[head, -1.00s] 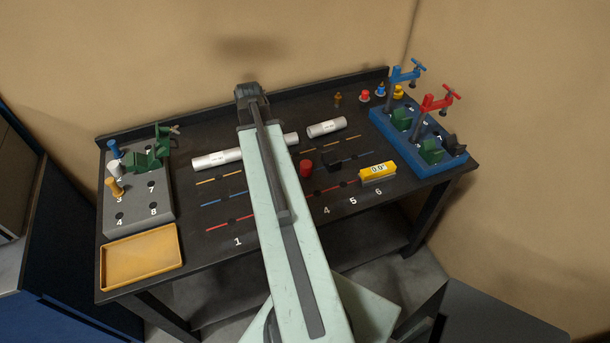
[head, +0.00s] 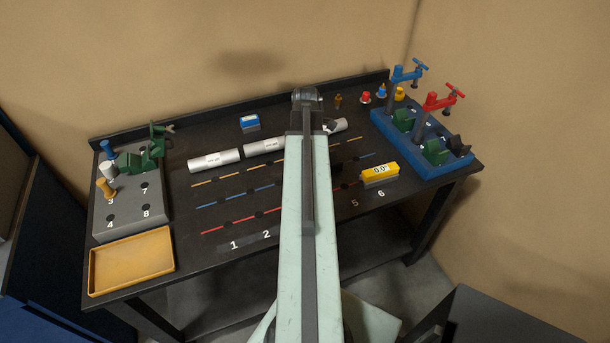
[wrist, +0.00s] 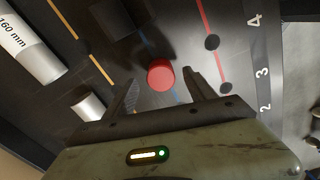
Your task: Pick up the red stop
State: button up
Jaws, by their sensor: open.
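The red stop (wrist: 160,74) is a short red cylinder with a flat round top. In the wrist view it stands on the dark bench near a blue line, just ahead of and roughly midway between my fingertips. My gripper (wrist: 160,84) is open, one finger to each side of the stop, with nothing held. I cannot tell how high the fingers are above the bench. In the head view my arm hides the red stop and most of the gripper.
White tubes (head: 214,160) lie on the bench, one marked 160 mm (wrist: 25,45). A dark block (wrist: 112,18) stands close by the stop. A yellow gauge (head: 380,171), blue clamp fixture (head: 440,165), grey peg block (head: 130,215) and yellow tray (head: 132,262) surround the marked lines.

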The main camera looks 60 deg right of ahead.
notch_tip(320, 180, down, 4)
jog(key=b, duration=0.3)
jog(key=shift+f, duration=0.15)
jog(key=shift+r, duration=0.2)
grip_shut()
